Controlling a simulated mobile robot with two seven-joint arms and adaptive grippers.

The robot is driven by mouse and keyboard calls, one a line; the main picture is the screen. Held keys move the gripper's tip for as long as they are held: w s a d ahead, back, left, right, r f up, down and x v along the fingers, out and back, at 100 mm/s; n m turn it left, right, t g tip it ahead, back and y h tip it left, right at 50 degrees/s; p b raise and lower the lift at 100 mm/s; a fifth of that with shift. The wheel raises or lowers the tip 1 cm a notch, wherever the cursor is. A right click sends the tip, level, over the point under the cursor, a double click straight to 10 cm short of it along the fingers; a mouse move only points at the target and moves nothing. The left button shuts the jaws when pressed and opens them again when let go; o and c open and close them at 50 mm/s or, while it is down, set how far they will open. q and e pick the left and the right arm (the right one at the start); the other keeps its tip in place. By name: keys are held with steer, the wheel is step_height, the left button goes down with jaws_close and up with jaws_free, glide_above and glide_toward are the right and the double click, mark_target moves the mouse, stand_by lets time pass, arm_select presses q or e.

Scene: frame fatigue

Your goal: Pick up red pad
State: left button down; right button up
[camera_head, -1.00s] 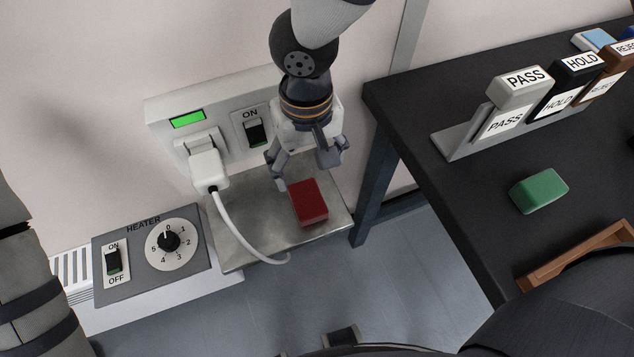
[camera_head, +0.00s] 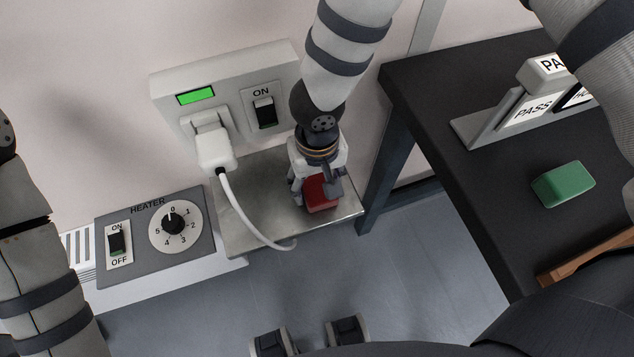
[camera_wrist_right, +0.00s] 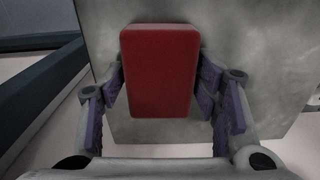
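The red pad (camera_head: 321,194) is a small block on the grey metal shelf (camera_head: 262,226) below the wall socket. It also shows in the right wrist view (camera_wrist_right: 159,70), standing out between the fingers. My right gripper (camera_head: 318,190) is down around the pad, with one finger along each side. In the right wrist view the fingers (camera_wrist_right: 160,85) meet the pad's two sides, with no clear gap. The fingertips are partly hidden by the pad. The pad appears to be still at shelf level. My left arm is at the left edge, and its gripper is out of view.
A white plug (camera_head: 214,150) with a looping cable sits in the socket panel (camera_head: 284,60) beside the right gripper. A heater panel (camera_head: 150,235) is at left. The dark table (camera_head: 440,130) at right holds a green block (camera_head: 563,184) and a PASS stand (camera_head: 490,125).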

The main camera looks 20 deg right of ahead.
mark_target(315, 184)
steer(key=c, duration=0.4)
steer(key=shift+r, duration=0.1)
